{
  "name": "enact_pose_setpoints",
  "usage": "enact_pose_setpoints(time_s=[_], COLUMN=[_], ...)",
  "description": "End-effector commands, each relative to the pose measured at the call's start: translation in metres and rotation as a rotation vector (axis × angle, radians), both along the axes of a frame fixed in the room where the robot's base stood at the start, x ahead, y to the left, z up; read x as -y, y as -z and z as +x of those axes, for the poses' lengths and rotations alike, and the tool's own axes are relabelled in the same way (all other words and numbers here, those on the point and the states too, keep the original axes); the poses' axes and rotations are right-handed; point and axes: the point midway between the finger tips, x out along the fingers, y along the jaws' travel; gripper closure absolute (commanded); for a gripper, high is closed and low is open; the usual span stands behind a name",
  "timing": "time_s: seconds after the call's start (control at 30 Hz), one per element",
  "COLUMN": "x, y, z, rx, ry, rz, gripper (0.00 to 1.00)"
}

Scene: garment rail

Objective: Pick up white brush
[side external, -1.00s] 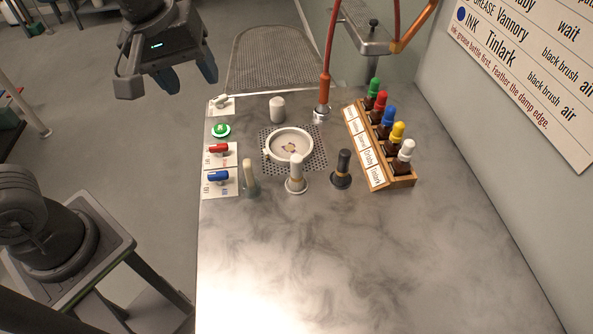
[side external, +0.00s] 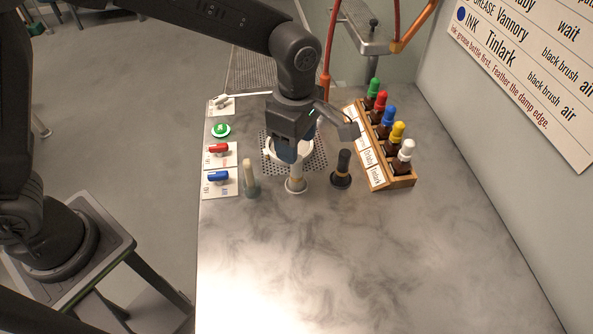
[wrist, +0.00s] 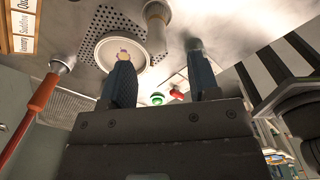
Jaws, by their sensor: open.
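The white brush (side external: 297,185) stands upright in a round holder at the front of the group on the bench; its upper part is hidden behind my gripper in the side view. In the wrist view the white brush (wrist: 157,32) shows between and beyond the two blue fingertips. My gripper (side external: 297,152) points down over the dish, right by the brush top. Its fingers (wrist: 158,72) are spread, with nothing seen held between them. I cannot tell whether a finger touches the brush.
A tan brush with a green base (side external: 250,178) stands left and a black brush (side external: 342,168) right, both close by. The round white dish (side external: 271,150) is behind. A wooden bottle rack (side external: 376,172) stands at right. The front of the bench is clear.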

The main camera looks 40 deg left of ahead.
Motion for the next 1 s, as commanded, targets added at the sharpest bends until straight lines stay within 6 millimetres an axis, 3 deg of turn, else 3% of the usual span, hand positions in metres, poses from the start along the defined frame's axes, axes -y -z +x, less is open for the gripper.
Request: enact_pose_setpoints(time_s=[0.1, 0.37, 0.63, 0.93, 1.0], x=[0.0, -0.001, -0.003, -0.002, -0.002], y=[0.018, 0.037, 0.075, 0.08, 0.08], z=[0.0, 0.001, 0.005, 0.005, 0.005], rx=[-0.002, -0.002, -0.002, 0.001, 0.001], ry=[0.0, 0.0, 0.001, 0.001, 0.001], rz=[0.001, 0.001, 0.001, -0.001, -0.001], gripper=[0.44, 0.44, 0.44, 0.44, 0.49])
